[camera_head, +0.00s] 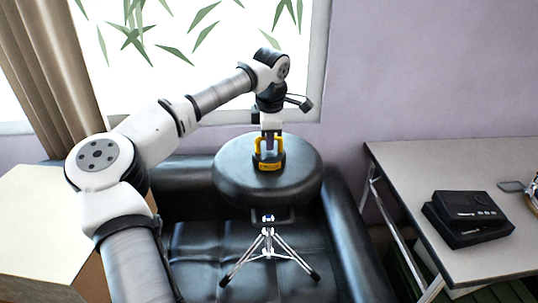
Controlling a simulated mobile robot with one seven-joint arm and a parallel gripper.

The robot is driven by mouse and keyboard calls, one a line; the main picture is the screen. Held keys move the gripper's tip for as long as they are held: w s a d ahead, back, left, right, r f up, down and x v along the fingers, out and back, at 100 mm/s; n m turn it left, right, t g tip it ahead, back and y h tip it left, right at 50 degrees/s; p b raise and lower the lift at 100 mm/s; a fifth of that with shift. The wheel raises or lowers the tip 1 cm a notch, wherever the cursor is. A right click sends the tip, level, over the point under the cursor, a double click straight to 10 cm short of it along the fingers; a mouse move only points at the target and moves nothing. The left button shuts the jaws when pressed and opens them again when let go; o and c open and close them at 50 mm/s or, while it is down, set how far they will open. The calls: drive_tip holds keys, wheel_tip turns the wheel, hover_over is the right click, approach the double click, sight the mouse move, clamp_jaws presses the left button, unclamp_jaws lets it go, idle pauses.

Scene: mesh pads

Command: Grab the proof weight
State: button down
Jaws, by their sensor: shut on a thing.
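The proof weight (268,165) is a dark block with a yellow label on its front and a yellow handle on top. It sits upright near the middle of a round black stool seat (231,184). My gripper (268,147) points straight down from above and is shut on the weight at its yellow handle. The fingertips are small here and partly hidden by the handle. I cannot make out a gap between the weight and the seat.
A grey table (400,165) at right holds black boxes (468,218). A pale box (35,230) stands at left. A window and curtain (45,75) are behind.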

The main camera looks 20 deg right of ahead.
drive_tip(key=shift+r, duration=0.15)
idle(0.3)
drive_tip(key=shift+r, duration=0.1)
